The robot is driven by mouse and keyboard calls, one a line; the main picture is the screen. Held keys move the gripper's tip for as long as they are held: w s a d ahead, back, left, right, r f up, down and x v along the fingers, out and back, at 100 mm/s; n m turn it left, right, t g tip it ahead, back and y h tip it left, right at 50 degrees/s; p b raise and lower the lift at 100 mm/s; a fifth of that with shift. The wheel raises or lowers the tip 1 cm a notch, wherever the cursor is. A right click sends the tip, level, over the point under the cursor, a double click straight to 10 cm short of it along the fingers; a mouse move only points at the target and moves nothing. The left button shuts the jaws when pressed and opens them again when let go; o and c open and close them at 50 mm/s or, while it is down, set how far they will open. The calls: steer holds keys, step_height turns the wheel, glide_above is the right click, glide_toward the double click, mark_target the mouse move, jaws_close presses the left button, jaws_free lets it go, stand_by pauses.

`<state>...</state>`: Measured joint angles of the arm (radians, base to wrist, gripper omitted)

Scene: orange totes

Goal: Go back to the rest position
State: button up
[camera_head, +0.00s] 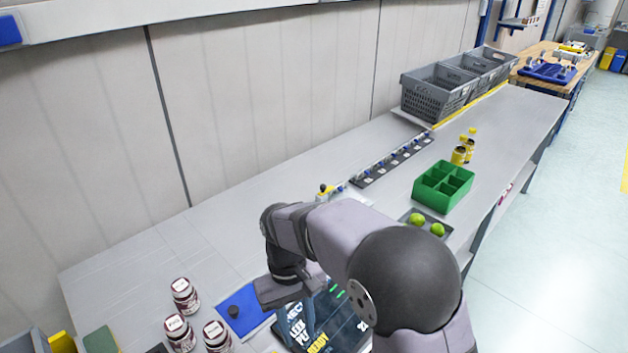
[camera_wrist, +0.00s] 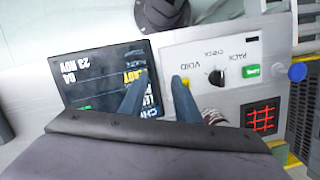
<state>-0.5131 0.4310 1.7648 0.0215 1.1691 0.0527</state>
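My gripper (camera_head: 297,328) hangs low over a dark display screen (camera_head: 345,318) with white, yellow and green lettering. In the wrist view my gripper (camera_wrist: 159,77) shows two blue-grey fingers standing apart, with nothing visible between them. One finger overlaps the dark screen (camera_wrist: 85,85); the other points at a yellow button marked VOID (camera_wrist: 186,81) on a light panel (camera_wrist: 220,55). I cannot tell whether a fingertip touches the panel. My arm hides part of the bench.
Several red-labelled jars (camera_head: 186,296) and a blue mat (camera_head: 244,312) lie left of my gripper. A green divided bin (camera_head: 443,187), green fruit on a tray (camera_head: 417,219), yellow bottles (camera_head: 459,155) and grey crates (camera_head: 437,92) stand farther right. The bench's back left (camera_head: 190,240) is clear.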

steer(key=s+d+m, duration=0.1)
steer(key=s+d, duration=0.2)
steer(key=d, duration=0.3)
steer(key=s+d+f+m+t, duration=0.1)
steer(key=s+d+m, duration=0.1)
steer(key=d, duration=0.4)
steer(key=s+d+f+m+t+y, duration=0.1)
steer(key=s+d+m, duration=0.1)
steer(key=s+d, duration=0.2)
steer(key=shift+s+d, duration=0.4)
steer(key=shift+d, duration=0.85)
steer(key=shift+r, duration=0.1)
